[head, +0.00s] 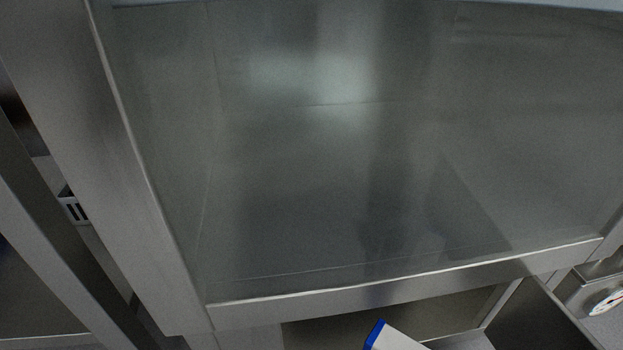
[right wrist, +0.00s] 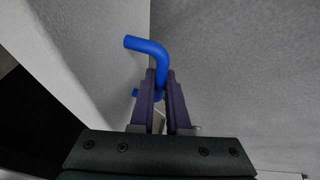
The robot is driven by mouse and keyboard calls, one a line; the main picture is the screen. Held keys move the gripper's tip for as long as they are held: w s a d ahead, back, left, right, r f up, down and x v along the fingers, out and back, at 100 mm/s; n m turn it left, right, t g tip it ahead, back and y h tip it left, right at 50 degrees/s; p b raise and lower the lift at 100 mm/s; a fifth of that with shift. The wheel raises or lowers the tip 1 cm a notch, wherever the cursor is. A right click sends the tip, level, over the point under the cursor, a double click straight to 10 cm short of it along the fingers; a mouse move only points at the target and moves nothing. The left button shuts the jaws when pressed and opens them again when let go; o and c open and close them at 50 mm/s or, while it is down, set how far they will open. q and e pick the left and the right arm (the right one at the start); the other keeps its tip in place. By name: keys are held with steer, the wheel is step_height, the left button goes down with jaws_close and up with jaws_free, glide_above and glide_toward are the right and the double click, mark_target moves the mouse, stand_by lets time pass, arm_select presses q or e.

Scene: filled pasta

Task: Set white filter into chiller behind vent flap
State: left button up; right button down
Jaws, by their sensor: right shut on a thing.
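My right gripper (right wrist: 160,92) is shut on a blue bent handle (right wrist: 150,46) in the right wrist view. I cannot tell what part the handle belongs to. A pale grey wall (right wrist: 235,75) stands close behind it, with a white panel (right wrist: 80,45) to its left. In the head view, the steel-framed chiller (head: 400,288) has an opening (head: 400,330) below its glass. A tilted dark panel (head: 540,318), possibly the vent flap, stands at the opening's right. A white piece with a blue edge (head: 376,334) shows at the bottom edge; I cannot tell if it is the filter. My left gripper is out of view.
A large glass pane (head: 320,150) fills most of the head view. A round dial gauge (head: 607,302) is at the lower right. A slotted white part (head: 73,207) is at the left, between steel posts. A dark gap (right wrist: 35,125) is at the left in the right wrist view.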

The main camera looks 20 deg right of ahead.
mark_target(383, 337)
steer(key=w+d+b, duration=0.1)
steer(key=w, duration=0.2)
steer(key=w+b, duration=0.2)
steer(key=w, duration=0.2)
steer(key=w+d+b, duration=0.1)
steer(key=w+b, duration=0.1)
steer(key=w, duration=0.2)
steer(key=shift+d+f, duration=0.15)
steer(key=shift+d, duration=0.2)
steer(key=w+b, duration=0.2)
steer(key=w+d+b, duration=0.1)
steer(key=w+b, duration=0.1)
steer(key=shift+w+f, duration=0.1)
steer(key=shift+f, duration=0.1)
steer(key=shift+w+r+b, duration=0.15)
steer(key=shift+b, duration=0.15)
steer(key=shift+r, duration=0.15)
steer(key=c, duration=1.2)
jaws_free()
steer(key=shift+s, duration=0.2)
steer(key=o, duration=0.3)
steer(key=shift+w, duration=0.1)
